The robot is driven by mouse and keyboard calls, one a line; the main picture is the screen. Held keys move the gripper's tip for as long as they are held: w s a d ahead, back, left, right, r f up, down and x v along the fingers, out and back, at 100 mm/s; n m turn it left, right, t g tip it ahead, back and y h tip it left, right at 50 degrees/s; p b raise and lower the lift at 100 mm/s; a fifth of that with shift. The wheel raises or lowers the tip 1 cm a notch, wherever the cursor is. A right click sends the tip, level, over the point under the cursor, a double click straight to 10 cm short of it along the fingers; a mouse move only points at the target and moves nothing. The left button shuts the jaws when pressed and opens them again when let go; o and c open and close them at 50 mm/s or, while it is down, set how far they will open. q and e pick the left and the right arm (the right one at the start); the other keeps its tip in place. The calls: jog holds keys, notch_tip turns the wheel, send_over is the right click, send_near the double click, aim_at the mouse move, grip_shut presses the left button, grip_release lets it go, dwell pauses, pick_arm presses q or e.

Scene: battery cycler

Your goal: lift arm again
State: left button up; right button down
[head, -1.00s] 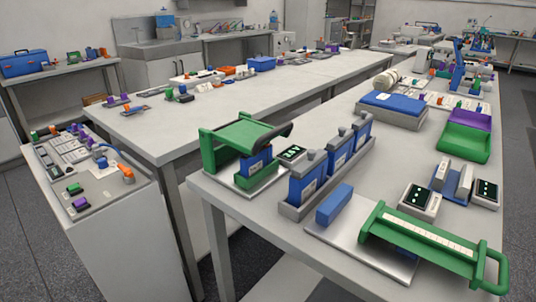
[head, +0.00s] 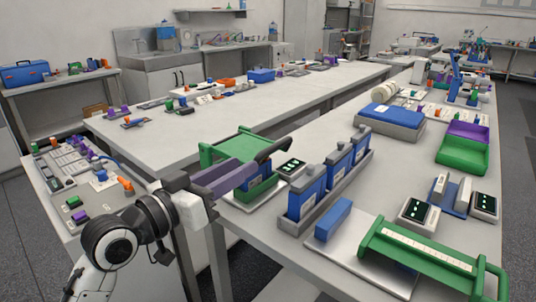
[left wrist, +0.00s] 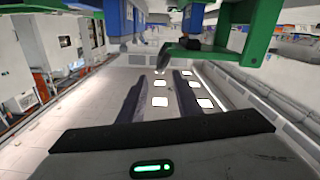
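The near-left cycler station has a raised green arm (head: 238,145) with a black curved handle (head: 275,146) at its right end. A blue battery block stands under it. My left gripper (head: 250,170) reaches in from the left, its dark fingers in front of the station and below the green arm. In the left wrist view the two fingers (left wrist: 160,90) are apart with only floor between them. The green arm (left wrist: 215,48) and black handle (left wrist: 185,52) show beyond the fingertips. Contact cannot be told. My right gripper is in neither view.
A second station with a low green arm (head: 425,258) stands at the front right, beside a blue block (head: 333,219). Blue batteries stand in a grey rack (head: 310,218). A small display (head: 291,169) sits beside the handle.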

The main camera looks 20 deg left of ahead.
aim_at(260, 156)
pick_arm(q)
jog(key=x, duration=1)
jog(key=shift+p, duration=0.35)
jog(key=shift+c, duration=0.4)
grip_shut()
jog(key=shift+d, duration=0.1)
